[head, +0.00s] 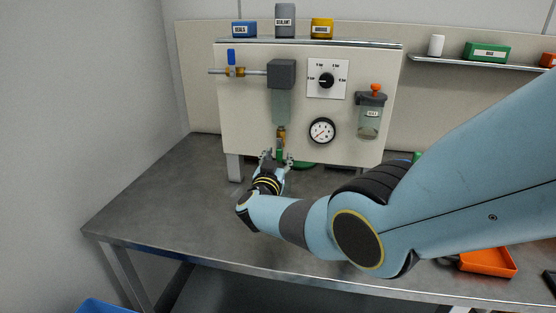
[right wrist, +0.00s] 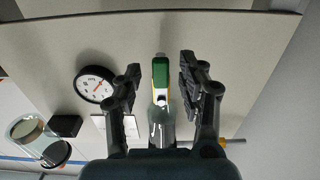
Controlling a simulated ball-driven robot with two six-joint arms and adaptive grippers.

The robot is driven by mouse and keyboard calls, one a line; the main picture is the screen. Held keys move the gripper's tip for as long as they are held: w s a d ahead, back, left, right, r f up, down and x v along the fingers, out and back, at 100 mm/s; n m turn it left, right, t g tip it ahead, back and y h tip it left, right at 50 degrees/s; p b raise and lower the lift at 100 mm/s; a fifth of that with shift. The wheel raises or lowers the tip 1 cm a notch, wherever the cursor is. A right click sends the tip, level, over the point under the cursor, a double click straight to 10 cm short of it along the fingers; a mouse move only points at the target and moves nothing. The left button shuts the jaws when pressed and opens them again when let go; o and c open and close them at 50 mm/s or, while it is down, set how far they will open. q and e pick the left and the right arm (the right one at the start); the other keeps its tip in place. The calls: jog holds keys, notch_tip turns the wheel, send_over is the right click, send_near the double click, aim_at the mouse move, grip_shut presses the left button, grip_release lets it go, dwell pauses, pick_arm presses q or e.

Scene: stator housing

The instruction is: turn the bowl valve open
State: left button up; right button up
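The bowl valve (head: 281,134) is a small brass fitting under the clear bowl (head: 281,106) of the grey-topped unit on the panel. Its green handle (right wrist: 161,72) shows in the right wrist view, in line with the bowl. My right gripper (head: 277,158) is just below the valve in the head view. In the right wrist view my right gripper (right wrist: 160,82) is open, one finger on each side of the green handle, with a gap on both sides. I cannot tell how deep the handle sits between the fingers. My left gripper is not in view.
The panel (head: 250,125) also carries a pressure gauge (head: 322,131), a black dial (head: 326,80), a lubricator bowl (head: 369,117) and a blue-handled valve (head: 231,58). An orange tray (head: 489,262) lies at the bench's right. The bench's left part (head: 165,205) is clear.

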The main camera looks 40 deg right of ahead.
jog(key=v, duration=1.2)
dwell(0.6)
